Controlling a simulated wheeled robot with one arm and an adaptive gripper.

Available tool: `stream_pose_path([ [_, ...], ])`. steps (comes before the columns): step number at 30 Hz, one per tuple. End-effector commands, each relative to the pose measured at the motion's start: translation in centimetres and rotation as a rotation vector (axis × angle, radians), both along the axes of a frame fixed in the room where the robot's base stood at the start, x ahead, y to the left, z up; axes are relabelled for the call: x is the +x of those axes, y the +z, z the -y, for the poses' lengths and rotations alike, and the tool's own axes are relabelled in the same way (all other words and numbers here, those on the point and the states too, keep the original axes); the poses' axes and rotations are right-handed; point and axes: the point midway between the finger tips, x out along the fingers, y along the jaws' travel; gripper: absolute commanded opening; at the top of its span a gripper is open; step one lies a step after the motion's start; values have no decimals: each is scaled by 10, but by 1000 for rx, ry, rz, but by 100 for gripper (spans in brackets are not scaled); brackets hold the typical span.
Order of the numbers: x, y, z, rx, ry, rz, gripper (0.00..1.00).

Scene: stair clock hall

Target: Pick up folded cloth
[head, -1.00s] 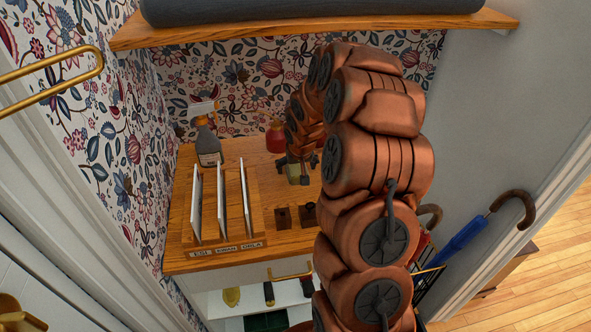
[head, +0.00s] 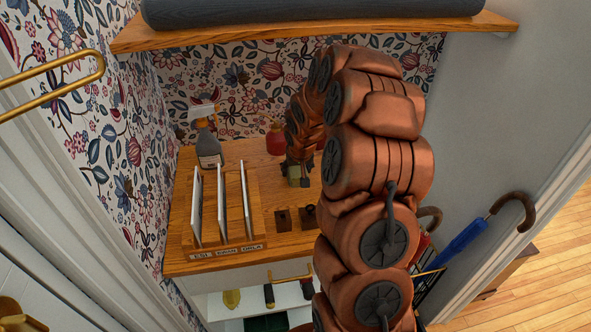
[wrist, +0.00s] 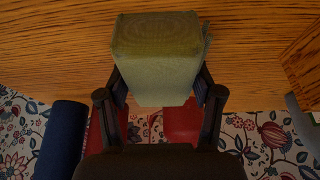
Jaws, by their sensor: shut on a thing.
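The folded cloth (wrist: 158,62) is a green, squarish bundle in the middle of the wrist view. My gripper (wrist: 160,84) has its dark fingers on both sides of the cloth and is shut on it. In the head view the gripper (head: 301,179) is small and partly hidden behind my copper arm. A little of the cloth (head: 294,170) shows there, over the wooden counter (head: 200,257). I cannot tell whether it still touches the wood.
A letter rack (head: 228,248) with upright white cards stands left of the gripper. A spray bottle (head: 208,145) and a red bottle (head: 275,139) stand behind. A shelf (head: 130,37) with a blue roll (head: 310,14) hangs above. A blue umbrella (head: 467,240) is at right.

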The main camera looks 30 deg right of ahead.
Motion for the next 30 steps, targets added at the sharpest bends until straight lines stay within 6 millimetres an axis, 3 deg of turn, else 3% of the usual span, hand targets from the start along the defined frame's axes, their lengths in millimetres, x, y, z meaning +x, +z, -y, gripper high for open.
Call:
stream_pose_path([
  [5, 2, 12, 0, -2, 0, 6, 31],
  [18, 2, 85, 0, 0, 0, 6, 31],
  [24, 1, 102, 0, 0, -1, 3, 31],
  [30, 1, 105, 0, 0, 0, 2, 31],
])
